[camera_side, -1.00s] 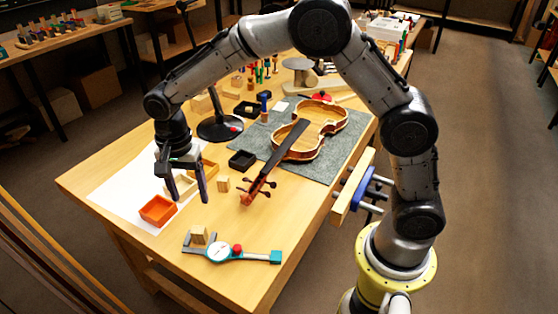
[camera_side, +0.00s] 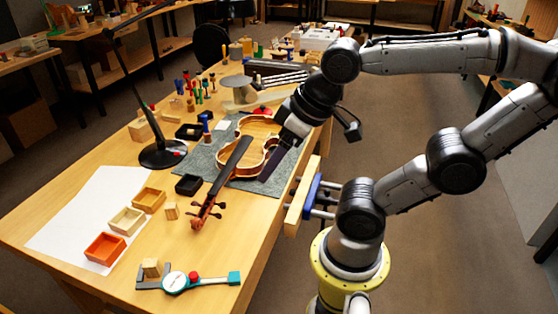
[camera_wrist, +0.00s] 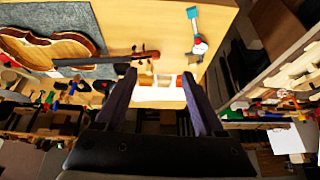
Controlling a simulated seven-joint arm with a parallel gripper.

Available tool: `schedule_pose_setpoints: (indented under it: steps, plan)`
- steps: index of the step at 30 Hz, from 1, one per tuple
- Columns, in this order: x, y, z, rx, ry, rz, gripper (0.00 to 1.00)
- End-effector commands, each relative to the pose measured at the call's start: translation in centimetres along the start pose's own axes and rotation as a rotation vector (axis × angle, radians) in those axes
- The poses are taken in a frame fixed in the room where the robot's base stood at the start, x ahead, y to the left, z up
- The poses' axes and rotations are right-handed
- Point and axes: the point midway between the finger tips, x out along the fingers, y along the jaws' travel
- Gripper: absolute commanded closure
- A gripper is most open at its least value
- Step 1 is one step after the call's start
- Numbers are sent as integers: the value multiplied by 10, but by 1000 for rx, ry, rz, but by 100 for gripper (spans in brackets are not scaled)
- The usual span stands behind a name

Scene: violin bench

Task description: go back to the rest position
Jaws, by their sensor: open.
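My gripper (camera_wrist: 159,78) is open and empty, with its two dark fingers spread apart in the wrist view. In the side view it hangs in the air at the right side of the bench, in front of the violin body (camera_side: 255,148). One dark finger (camera_side: 273,166) shows there against the mat; the other is hard to make out. My arm is folded back, with its elbow out to the right over the floor.
The violin lies on a grey mat (camera_side: 205,160). A teal-ended gauge (camera_side: 190,283), wooden block (camera_side: 171,211), black tray (camera_side: 188,185) and lamp base (camera_side: 163,154) are nearby. A vise (camera_side: 304,195) juts from the bench edge.

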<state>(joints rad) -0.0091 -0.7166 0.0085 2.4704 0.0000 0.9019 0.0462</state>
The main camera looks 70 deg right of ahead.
Motion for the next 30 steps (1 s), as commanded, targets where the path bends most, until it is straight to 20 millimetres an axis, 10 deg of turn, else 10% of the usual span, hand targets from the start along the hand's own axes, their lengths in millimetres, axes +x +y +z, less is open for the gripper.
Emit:
schedule_pose_setpoints:
  steps: [17, 30]
  plan:
    - [-1, 2, 9, -39, 14, 4, 31]
    - [29, -17, -60, -187, 0, -27, 100]
